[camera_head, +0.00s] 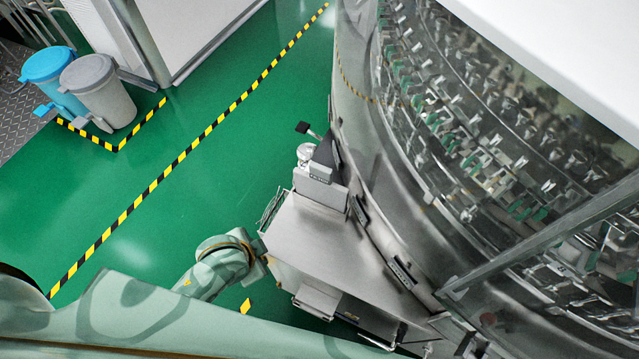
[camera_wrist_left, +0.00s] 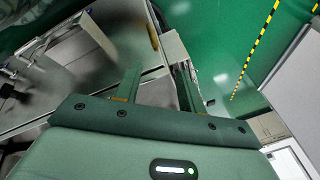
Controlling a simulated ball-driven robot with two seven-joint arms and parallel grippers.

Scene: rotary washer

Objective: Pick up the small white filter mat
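I cannot make out a small white filter mat in either view. My left arm (camera_head: 222,262) reaches in at the lower middle of the head view, its end by the left edge of the steel table (camera_head: 318,243). The fingertips are too small to tell there. In the left wrist view my left gripper (camera_wrist_left: 160,82) has its two fingers apart with nothing seen held between them. It is near the steel table's edge. My right gripper is in neither view.
The large curved washer (camera_head: 375,150) with glazed windows stands right of the table. A grey box-shaped device (camera_head: 320,188) stands at the table's far end. A blue bin (camera_head: 50,65) and a grey bin (camera_head: 105,95) stand far left. Green floor (camera_head: 190,200) left of the table is open.

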